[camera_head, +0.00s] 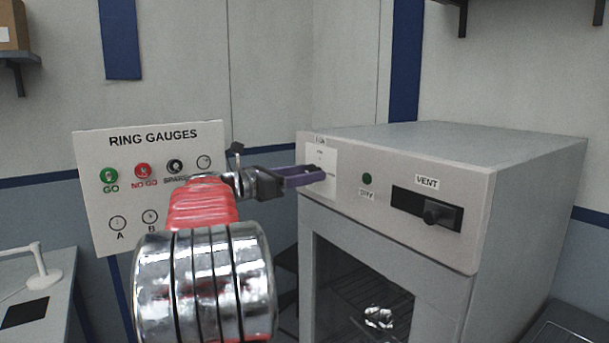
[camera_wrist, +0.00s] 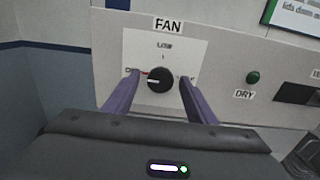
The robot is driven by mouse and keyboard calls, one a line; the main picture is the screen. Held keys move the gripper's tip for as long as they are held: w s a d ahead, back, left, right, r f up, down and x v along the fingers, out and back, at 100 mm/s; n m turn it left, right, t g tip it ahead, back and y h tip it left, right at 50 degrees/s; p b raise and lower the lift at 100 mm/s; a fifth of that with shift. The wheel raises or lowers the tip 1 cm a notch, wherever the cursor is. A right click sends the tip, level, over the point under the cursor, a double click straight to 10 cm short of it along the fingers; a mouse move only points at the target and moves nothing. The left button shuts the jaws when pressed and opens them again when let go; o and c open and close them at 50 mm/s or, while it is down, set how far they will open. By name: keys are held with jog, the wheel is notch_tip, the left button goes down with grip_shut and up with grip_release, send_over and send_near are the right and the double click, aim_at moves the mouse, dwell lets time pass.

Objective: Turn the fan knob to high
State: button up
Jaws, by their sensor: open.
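The fan knob (camera_wrist: 160,80) is a round black knob on a white plate (camera_wrist: 138,47) labelled FAN in the wrist view. A pale mark on the knob points left, with a red mark at the plate's left side. LOW is printed above the knob; the right label is partly hidden by a finger. My gripper (camera_wrist: 160,88) is open, its purple fingers on the left and right of the knob. I cannot tell whether they touch it. In the head view my gripper (camera_head: 322,175) reaches the FAN plate (camera_head: 322,157) and hides the knob.
Right of the plate are a green DRY button (camera_head: 367,179) and a VENT slider (camera_head: 437,213) on the grey oven (camera_head: 470,151). A bench with a white lamp (camera_head: 40,268) stands far left.

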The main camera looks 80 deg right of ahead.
jog(key=c, duration=1)
jog(key=shift+c, duration=0.2)
jog(key=shift+m, duration=0.4)
jog(key=m, duration=3.5)
jog(key=shift+f, duration=0.2)
